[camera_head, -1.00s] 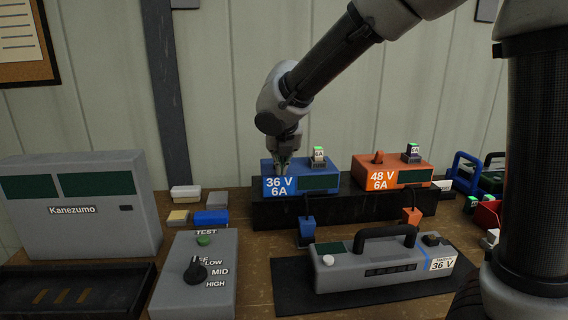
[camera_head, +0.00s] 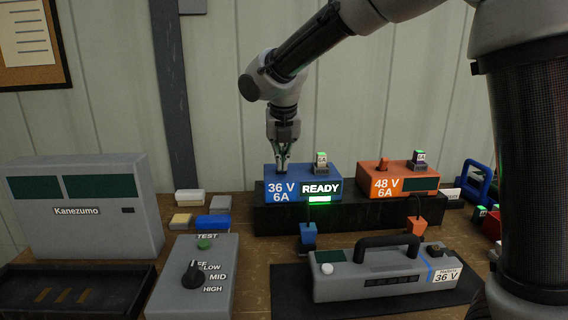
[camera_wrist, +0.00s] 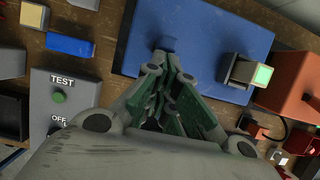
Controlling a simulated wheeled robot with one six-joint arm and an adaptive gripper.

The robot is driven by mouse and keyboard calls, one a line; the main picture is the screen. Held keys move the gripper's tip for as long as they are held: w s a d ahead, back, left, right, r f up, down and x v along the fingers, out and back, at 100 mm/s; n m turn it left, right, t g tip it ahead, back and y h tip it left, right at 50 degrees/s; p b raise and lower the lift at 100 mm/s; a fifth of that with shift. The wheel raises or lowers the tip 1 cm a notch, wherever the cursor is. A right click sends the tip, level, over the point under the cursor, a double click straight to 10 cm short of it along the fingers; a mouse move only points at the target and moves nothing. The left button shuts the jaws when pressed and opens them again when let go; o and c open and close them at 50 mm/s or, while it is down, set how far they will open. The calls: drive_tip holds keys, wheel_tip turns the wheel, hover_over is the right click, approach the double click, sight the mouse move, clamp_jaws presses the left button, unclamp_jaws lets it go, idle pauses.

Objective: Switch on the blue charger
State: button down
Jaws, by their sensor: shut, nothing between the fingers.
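The blue charger (camera_head: 281,188), marked 36 V 6A, stands on a black riser at the back of the bench. Its display (camera_head: 320,189) is lit and reads READY, with a green bar below. My gripper (camera_head: 282,169) is shut and empty, pointing down just over the left part of the charger's top. In the wrist view my gripper (camera_wrist: 172,92) is over the blue top of the charger (camera_wrist: 200,35). The charger's switch is hidden by my fingers in the head view. I cannot tell whether my fingertips touch the charger.
An orange 48 V charger (camera_head: 380,183) with a dark display stands to the right. In front lies a grey 36 V battery (camera_head: 345,285) with a black handle. A grey test box (camera_head: 220,290) with a knob and the Kanezumo unit (camera_head: 100,235) are at left.

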sight(282, 176)
drive_tip(key=shift+w+r, duration=0.25)
drive_tip(key=shift+w, duration=0.2)
drive_tip(key=shift+w+r, duration=0.2)
drive_tip(key=shift+w, duration=0.25)
idle(1.1)
drive_tip(key=shift+r, duration=0.8)
drive_tip(key=shift+s, duration=0.1)
